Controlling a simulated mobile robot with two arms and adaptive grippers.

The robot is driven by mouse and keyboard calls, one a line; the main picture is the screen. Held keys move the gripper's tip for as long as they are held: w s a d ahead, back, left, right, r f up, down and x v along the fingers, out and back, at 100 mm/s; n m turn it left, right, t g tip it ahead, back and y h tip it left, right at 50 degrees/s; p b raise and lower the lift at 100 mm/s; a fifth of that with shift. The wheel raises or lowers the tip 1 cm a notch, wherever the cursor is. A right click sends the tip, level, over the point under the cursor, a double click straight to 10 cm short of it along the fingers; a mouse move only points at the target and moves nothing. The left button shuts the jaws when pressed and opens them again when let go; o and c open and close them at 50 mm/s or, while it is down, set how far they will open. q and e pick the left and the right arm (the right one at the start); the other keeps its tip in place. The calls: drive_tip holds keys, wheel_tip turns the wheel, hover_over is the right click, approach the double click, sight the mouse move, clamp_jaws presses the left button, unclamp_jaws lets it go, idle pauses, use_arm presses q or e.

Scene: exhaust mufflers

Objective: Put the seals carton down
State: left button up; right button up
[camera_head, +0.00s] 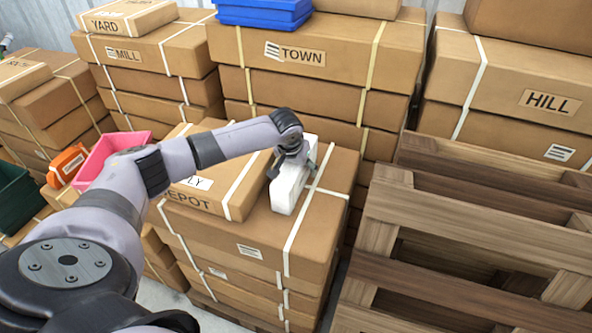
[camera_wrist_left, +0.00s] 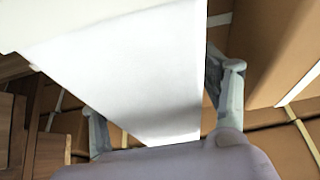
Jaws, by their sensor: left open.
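A plain white carton (camera_head: 287,190), likely the seals carton, stands on top of the brown strapped box stack (camera_head: 245,240), right of the smaller box marked DEPOT (camera_head: 212,198). No lettering on it can be read. My left gripper (camera_head: 297,158) is at its upper part, reaching in from the left and hiding some of it. In the left wrist view the carton (camera_wrist_left: 150,70) lies between the two fingers of my left gripper (camera_wrist_left: 160,112). The fingers are open on either side; whether either touches is unclear. My right gripper is not in view.
Wooden pallets (camera_head: 400,205) stand close on the right. Strapped boxes marked TOWN (camera_head: 330,60) and HILL (camera_head: 500,85) rise behind. A pink bin (camera_head: 105,150) and an orange item (camera_head: 66,165) are at the left. Bare box top shows right of the carton.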

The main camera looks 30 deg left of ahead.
use_arm(q)
drive_tip(key=shift+r, duration=0.15)
drive_tip(key=c, duration=1.6)
